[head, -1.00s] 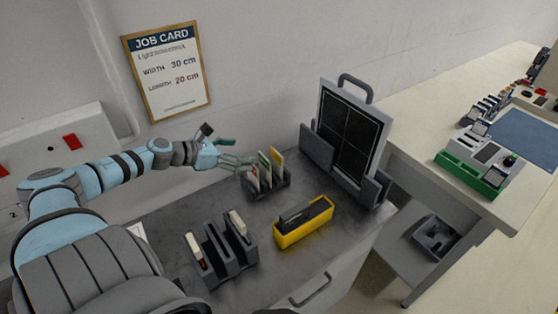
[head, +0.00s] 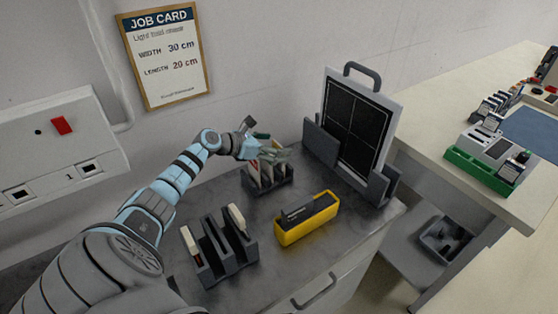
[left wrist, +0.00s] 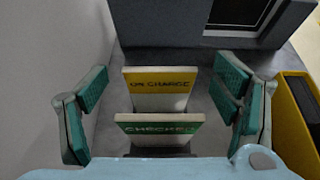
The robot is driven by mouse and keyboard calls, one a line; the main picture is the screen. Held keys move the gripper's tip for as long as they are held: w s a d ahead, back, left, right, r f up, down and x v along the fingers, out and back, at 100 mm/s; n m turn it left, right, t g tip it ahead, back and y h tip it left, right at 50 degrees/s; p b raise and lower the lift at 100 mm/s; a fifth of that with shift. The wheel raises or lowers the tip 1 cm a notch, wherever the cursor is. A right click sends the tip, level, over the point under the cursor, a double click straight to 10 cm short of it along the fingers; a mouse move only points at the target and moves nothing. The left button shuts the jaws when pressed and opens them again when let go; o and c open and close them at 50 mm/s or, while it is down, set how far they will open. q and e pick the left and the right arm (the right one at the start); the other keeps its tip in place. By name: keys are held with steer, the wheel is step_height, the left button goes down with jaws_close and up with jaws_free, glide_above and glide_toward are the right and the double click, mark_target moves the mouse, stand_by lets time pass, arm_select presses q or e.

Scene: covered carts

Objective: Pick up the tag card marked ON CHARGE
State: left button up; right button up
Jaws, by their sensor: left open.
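The ON CHARGE tag card (left wrist: 159,90), white with a yellow band, stands upright in the left wrist view. The CHECKED card (left wrist: 158,131), with a green band, stands nearer the camera in front of it. In the head view these cards stand in a dark slotted rack (head: 270,184) near the wall, their tops partly hidden by my gripper. My left gripper (head: 274,154) is over the rack. In the left wrist view its green-padded fingers (left wrist: 162,84) are open, one on each side of the ON CHARGE card and apart from it. My right gripper is not in view.
A yellow bin (head: 308,224) with a dark block stands right of the rack. A second dark rack (head: 229,261) with cards stands in front. A framed black panel in a dark holder (head: 320,143) stands behind to the right. Bare grey top lies between them.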

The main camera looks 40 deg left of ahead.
arm_select(q)
steer(key=shift+s+r, duration=0.15)
steer(key=c, duration=1.1)
steer(key=shift+c, duration=0.2)
